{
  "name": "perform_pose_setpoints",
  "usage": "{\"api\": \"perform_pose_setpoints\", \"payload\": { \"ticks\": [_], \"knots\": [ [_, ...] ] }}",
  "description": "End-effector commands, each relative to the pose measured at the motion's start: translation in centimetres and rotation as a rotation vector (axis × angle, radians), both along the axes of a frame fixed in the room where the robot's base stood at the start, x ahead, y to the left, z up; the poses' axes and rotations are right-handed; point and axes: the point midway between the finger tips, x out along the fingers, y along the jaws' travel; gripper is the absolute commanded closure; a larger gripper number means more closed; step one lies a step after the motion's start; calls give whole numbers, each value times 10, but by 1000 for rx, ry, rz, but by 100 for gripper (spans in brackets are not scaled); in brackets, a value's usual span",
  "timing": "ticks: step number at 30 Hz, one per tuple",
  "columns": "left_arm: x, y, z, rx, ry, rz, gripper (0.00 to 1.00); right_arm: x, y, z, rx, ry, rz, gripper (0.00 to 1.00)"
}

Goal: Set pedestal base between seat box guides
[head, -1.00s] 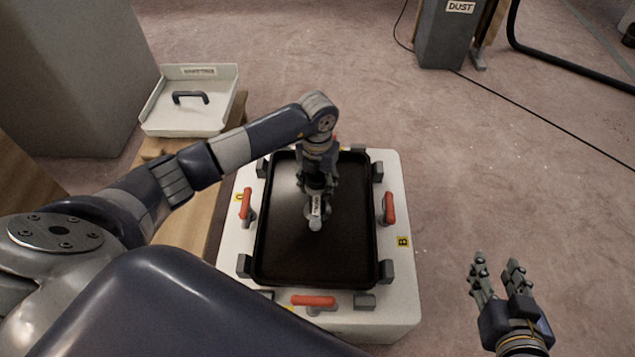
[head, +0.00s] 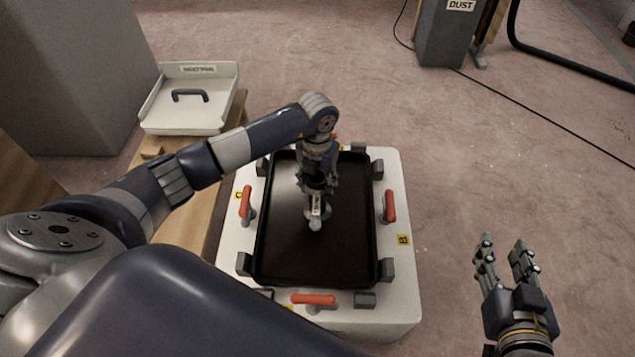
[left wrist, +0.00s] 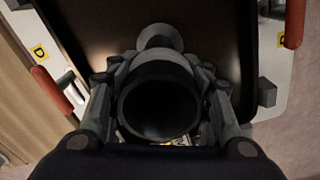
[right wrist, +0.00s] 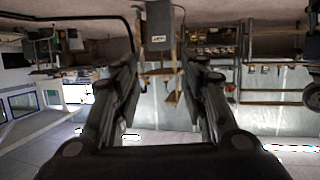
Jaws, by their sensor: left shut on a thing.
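My left gripper (head: 316,186) points down over the middle of a dark, shallow, rimmed panel (head: 290,250), shut on a grey pedestal piece (head: 315,222) with a small white label. In the left wrist view the piece's dark round tube (left wrist: 160,105) sits between the fingers, with a paler round part (left wrist: 160,38) beyond it. Whether it touches the panel I cannot tell. The panel lies on a white seat box (head: 402,270), between grey guide blocks (head: 386,271) around its edges. My right gripper (head: 505,250) is open and empty, right of the box, over the floor.
Red-handled clamps (head: 389,207) stand along the box's sides, including one at the front (head: 313,299). A white tray (head: 190,118) with a dark handle sits on a wooden bench at left. A grey dust bin (head: 445,40) stands at the back.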

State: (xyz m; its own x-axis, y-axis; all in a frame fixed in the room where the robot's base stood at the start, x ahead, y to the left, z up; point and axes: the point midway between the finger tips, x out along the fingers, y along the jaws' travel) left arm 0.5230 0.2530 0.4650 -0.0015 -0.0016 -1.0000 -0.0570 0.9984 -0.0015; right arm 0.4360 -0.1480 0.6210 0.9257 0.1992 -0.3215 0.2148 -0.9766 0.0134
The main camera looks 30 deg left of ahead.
Motion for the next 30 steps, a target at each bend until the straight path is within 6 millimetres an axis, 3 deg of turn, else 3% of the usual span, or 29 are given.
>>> {"api": "perform_pose_setpoints", "payload": {
  "ticks": [30],
  "knots": [
    [2,0,-8,-2,-6,0,100,11,8,31,44,-157,8,60]
  ]
}}
